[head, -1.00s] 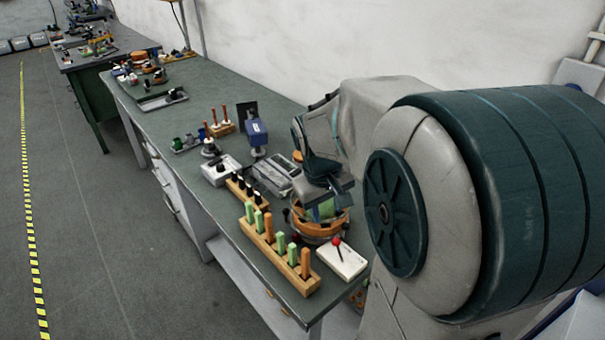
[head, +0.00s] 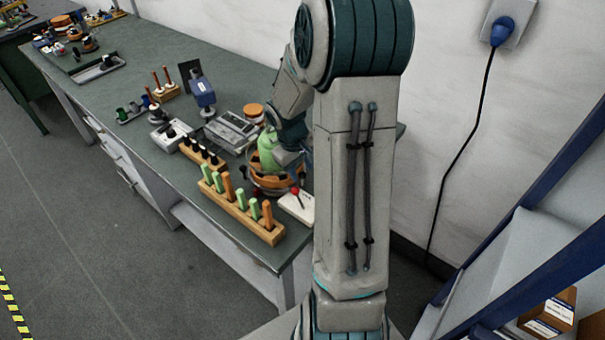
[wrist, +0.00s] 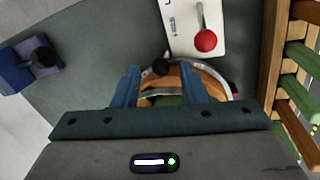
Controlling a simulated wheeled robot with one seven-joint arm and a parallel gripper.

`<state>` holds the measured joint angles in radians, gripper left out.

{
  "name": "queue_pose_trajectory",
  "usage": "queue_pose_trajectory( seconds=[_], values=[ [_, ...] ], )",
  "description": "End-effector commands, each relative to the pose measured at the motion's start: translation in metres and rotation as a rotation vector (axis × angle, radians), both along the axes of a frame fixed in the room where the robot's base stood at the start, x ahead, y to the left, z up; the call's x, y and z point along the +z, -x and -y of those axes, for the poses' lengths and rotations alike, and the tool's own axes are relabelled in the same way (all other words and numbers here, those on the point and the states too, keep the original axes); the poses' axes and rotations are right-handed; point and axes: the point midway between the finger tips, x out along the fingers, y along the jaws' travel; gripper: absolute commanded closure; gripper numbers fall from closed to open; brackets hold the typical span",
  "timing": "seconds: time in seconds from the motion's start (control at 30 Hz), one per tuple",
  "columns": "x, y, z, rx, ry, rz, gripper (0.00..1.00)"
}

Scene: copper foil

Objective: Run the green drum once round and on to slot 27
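The round unit (head: 277,185) with an orange-brown, dark-banded rim stands near the front right end of the green bench. A rounded green part (head: 268,150), likely the green drum, rises at its middle, partly hidden by my arm. In the wrist view the orange rim (wrist: 183,75) shows past my fingers, and green (wrist: 165,100) shows between them. My gripper (wrist: 157,72) is over the unit, its two blue fingers spread wide apart. I see no clear contact with the green part. No slot number is readable.
A white box with a red-knobbed lever (wrist: 205,40) stands close beside the unit. A grey device (head: 232,130) and a blue instrument (head: 202,92) stand behind.

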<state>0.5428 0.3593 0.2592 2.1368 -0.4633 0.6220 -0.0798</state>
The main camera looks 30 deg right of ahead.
Motion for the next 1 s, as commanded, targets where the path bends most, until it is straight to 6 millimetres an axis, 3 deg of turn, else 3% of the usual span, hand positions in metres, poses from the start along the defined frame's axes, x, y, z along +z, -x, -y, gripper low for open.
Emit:
queue_pose_trajectory(
  seconds=[0.23,0.63,0.77,1.0],
  values=[
    [-0.030,-0.001,0.005,0.002,-0.001,-0.001,0.61],
    [-0.036,-0.001,0.006,0.001,0.000,0.001,0.61],
    [-0.036,-0.001,0.006,0.002,0.000,0.000,0.97],
    [-0.037,-0.001,0.004,-0.016,0.002,0.000,1.00]
  ],
)
